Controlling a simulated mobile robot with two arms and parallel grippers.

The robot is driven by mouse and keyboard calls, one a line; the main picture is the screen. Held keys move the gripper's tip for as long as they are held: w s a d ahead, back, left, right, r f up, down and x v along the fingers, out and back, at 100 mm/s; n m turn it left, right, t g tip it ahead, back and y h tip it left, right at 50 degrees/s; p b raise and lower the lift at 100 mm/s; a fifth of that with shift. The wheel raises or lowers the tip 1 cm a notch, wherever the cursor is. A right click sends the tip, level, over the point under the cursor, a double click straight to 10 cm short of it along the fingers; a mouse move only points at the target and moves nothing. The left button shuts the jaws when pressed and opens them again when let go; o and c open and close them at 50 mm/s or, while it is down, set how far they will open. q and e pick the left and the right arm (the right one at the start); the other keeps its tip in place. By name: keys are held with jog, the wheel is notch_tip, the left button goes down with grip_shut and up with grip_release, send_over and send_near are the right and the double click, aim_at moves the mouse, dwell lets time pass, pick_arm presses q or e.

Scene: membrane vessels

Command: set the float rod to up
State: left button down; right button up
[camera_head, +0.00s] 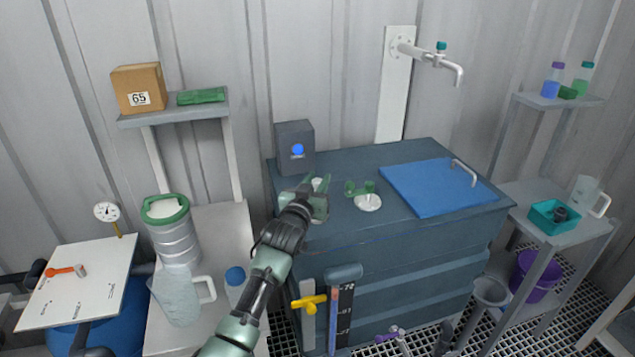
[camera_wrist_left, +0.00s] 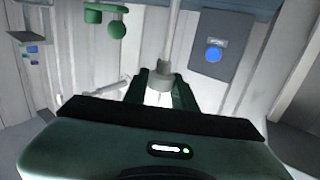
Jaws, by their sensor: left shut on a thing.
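My left gripper (camera_head: 319,186) reaches over the near left part of the blue-grey cabinet top. In the left wrist view its two dark fingers (camera_wrist_left: 161,93) close on either side of a slim grey rod (camera_wrist_left: 172,40) with a thicker collar, which I take to be the float rod. The rod runs up out of the picture there; its lower end is hidden between the fingers. In the head view only a small pale bit shows at the fingers, so the rod's height setting cannot be told. My right gripper is not in view.
A grey box with a blue button (camera_head: 297,150) stands just behind my left gripper. Green fittings on a white round base (camera_head: 368,202) are close on its right. A blue panel (camera_head: 437,186) covers the right of the cabinet top (camera_head: 405,154), below a wall tap (camera_head: 440,58).

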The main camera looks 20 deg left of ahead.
pick_arm(q)
jog(key=shift+r, duration=0.4)
jog(key=c, duration=1.1)
grip_release()
jog(key=shift+f, duration=0.1)
jog(key=shift+s+f, duration=0.1)
jog(key=shift+s, duration=0.45)
jog(key=s+b, duration=0.1)
jog(key=s, duration=0.5)
jog(key=shift+s, duration=0.4)
